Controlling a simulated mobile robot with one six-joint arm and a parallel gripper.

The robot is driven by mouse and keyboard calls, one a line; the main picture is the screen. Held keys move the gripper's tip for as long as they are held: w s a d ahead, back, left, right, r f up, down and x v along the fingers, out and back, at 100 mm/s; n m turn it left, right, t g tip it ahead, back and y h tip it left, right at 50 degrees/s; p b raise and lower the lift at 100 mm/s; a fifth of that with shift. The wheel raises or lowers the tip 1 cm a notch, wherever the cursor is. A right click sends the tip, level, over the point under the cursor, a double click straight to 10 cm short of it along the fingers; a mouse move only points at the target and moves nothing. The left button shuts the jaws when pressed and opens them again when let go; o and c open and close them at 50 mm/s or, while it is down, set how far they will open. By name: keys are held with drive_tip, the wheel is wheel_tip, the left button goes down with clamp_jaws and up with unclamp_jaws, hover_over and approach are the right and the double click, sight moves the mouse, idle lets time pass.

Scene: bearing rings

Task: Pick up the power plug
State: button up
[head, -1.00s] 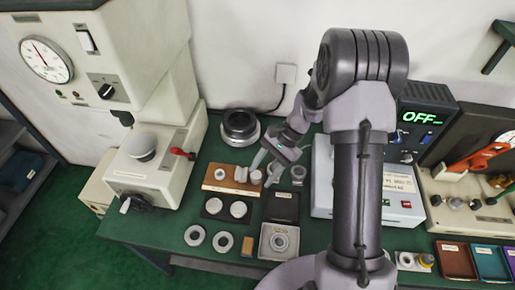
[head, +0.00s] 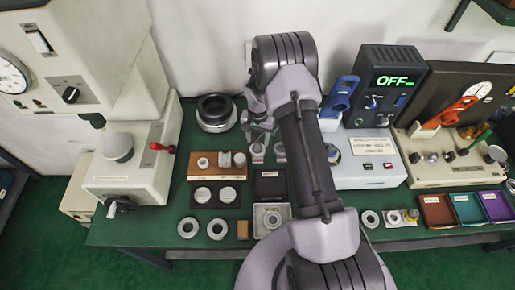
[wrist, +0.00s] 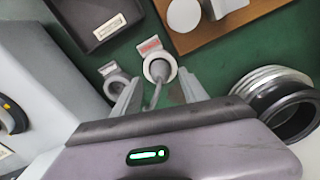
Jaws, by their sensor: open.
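I cannot make out the power plug for certain in either view now; the wall area behind my arm is hidden in the head view. My gripper (wrist: 160,82) is open in the wrist view, with its two fingers apart above the green bench. Between and just beyond the fingertips is a small grey ring-topped piece (wrist: 160,66) with a thin grey rod running toward me. A second ringed grey piece (wrist: 117,84) is beside the left finger. I see nothing held. In the head view the gripper is small and mostly hidden by my arm.
A dark-topped round ring stack (head: 215,112) stands at the back, also in the wrist view (wrist: 285,105). A wooden block (head: 205,167) with pale parts lies nearby. A light box (head: 372,158) stands right of my arm. Loose rings (head: 187,228) lie along the front edge.

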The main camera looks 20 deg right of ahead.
wheel_tip(320, 180, down, 3)
drive_tip(key=shift+r, duration=0.3)
drive_tip(key=shift+c, duration=0.6)
clamp_jaws()
